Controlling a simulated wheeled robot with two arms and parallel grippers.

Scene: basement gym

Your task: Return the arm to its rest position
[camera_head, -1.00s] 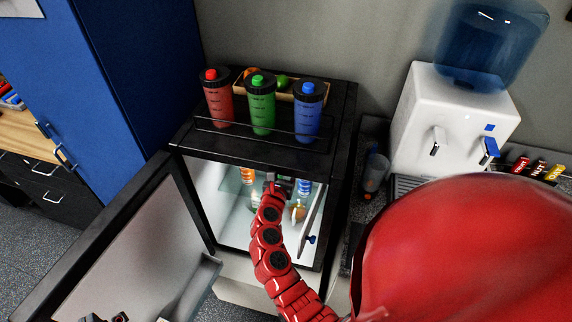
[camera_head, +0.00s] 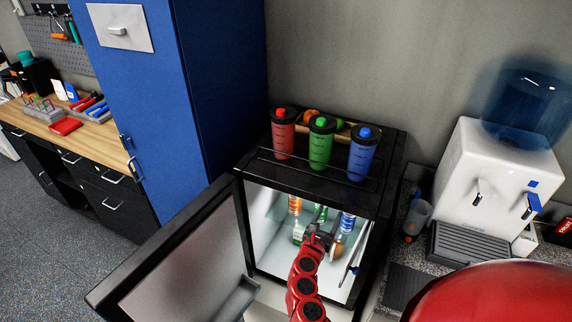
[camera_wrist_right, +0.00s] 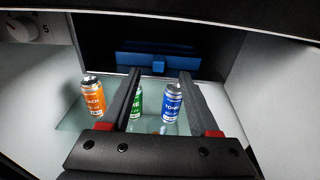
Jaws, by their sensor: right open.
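My right gripper (camera_head: 322,230) is inside the open mini fridge (camera_head: 392,150), with my red arm reaching in through the doorway from below. Its two fingers are apart in the right wrist view (camera_wrist_right: 160,75), and nothing is held. An orange can (camera_wrist_right: 93,97), a green can (camera_wrist_right: 138,104) and a blue can (camera_wrist_right: 171,102) stand on the glass shelf beyond the gripper. The green can shows between the fingers, apart from them. In the head view the gripper partly hides the shelf items. My left gripper is not in view.
The fridge door (camera_head: 190,265) stands wide open to the left. Red (camera_head: 283,135), green (camera_head: 320,143) and blue (camera_head: 362,155) bottles stand on the railed fridge top. A water dispenser (camera_head: 485,185) is at right. A blue cabinet (camera_head: 170,90) and workbench (camera_head: 95,140) are left.

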